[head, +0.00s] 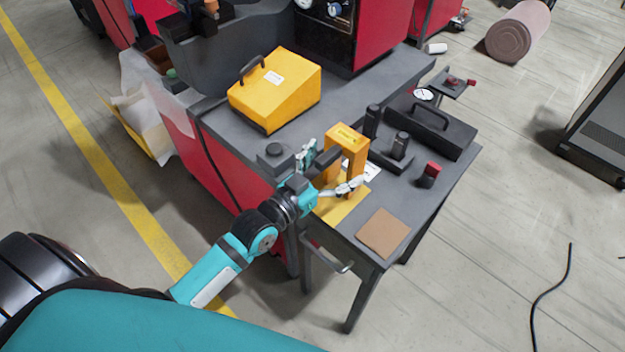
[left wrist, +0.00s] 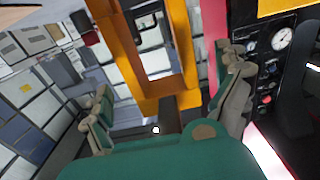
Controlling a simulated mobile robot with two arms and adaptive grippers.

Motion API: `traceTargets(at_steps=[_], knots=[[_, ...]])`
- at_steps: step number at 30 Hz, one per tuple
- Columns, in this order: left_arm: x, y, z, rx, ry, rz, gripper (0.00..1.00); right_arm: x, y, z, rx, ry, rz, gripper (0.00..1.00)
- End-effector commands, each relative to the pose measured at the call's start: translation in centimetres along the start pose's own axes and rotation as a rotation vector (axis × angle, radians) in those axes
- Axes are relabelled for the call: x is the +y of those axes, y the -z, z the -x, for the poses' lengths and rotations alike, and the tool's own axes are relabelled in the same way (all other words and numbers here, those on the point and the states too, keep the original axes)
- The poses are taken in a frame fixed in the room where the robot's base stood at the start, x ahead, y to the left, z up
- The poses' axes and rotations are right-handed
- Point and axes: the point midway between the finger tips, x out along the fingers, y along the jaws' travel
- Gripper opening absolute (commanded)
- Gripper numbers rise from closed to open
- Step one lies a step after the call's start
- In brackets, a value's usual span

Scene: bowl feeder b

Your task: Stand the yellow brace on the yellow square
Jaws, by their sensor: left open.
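The yellow brace (head: 346,140), an upright frame with two legs and a top bar, stands at the table's near side. The yellow square (head: 338,212) lies flat under and in front of it. The lower legs are partly hidden by my fingers, so I cannot tell exactly how the feet sit on the square. My left gripper (head: 332,166) is open, its fingers on either side of the brace. In the left wrist view the brace (left wrist: 160,90) shows between the spread fingers of the gripper (left wrist: 166,72), with gaps visible. My right gripper is not in view.
A brown square pad (head: 382,234) lies at the table's front corner. A black stand with posts (head: 392,152), a red-topped black block (head: 429,176) and a black case (head: 432,128) are to the right. A yellow sloped box (head: 275,92) sits behind left.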

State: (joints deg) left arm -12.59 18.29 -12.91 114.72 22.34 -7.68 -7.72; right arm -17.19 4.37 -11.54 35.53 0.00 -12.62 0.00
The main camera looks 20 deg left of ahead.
Motion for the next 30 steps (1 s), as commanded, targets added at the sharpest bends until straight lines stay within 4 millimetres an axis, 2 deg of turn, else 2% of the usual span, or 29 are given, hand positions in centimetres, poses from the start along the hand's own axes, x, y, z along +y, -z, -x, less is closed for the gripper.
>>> traceTargets(at_steps=[1,6,12,18,30], knots=[[0.0,-0.3,1.4,-0.005,0.000,-0.001,1.00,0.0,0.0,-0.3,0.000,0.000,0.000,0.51],[0.0,-0.3,5.0,-0.005,0.000,-0.001,1.00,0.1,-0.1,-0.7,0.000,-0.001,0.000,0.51],[0.0,-0.2,7.8,-0.002,0.000,0.000,1.00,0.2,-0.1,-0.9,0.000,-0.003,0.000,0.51],[0.0,0.0,8.6,0.000,0.001,0.001,1.00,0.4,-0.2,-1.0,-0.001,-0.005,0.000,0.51],[0.0,0.0,8.6,0.001,0.001,0.001,1.00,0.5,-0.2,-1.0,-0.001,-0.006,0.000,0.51]])
